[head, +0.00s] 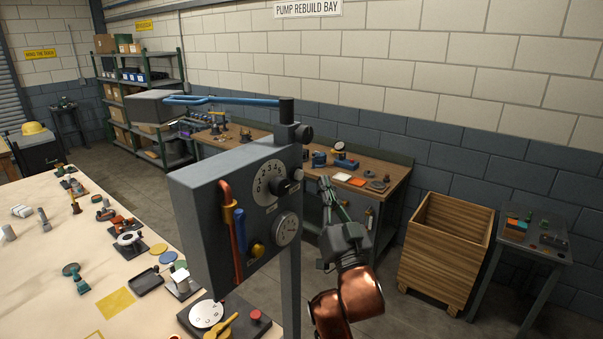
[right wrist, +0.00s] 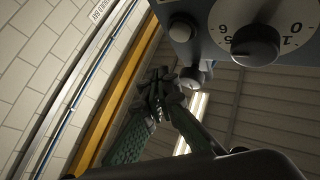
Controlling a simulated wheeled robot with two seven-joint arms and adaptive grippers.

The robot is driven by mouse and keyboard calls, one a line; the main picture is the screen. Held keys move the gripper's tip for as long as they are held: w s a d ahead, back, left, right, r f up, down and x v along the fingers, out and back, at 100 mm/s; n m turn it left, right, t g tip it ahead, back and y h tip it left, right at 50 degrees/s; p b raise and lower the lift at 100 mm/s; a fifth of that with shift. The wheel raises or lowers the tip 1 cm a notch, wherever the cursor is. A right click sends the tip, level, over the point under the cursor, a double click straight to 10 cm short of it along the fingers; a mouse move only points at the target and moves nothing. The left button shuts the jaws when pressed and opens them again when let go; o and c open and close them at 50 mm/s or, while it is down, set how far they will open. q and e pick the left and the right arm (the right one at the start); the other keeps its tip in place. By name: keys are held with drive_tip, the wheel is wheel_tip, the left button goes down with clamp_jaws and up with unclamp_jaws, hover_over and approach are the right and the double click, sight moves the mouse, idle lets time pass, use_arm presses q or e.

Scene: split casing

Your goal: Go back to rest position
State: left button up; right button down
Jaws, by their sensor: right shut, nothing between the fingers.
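My right gripper (head: 327,184) is in the middle of the head view, just right of the grey control panel (head: 205,215), with its fingers pointing up. It is shut and empty. In the right wrist view its fingertips (right wrist: 163,85) meet, with the panel's black dial knob (right wrist: 255,45) above and to the right of them. I cannot tell whether the fingers touch the panel's side knob. The panel carries a white numbered dial (head: 263,186), a round gauge (head: 286,229) and red and blue pipes. My left gripper is not in view.
A pale table (head: 50,255) with many small parts fills the left. A workbench (head: 395,171) stands behind my right arm. A wooden crate (head: 445,245) and a small side table (head: 535,245) stand at right. A blue handle bar (head: 235,99) juts out above the panel.

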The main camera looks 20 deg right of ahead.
drive_tip(key=shift+s+d+p, duration=0.45)
drive_tip(key=shift+s+d, duration=0.35)
drive_tip(key=shift+s, duration=0.25)
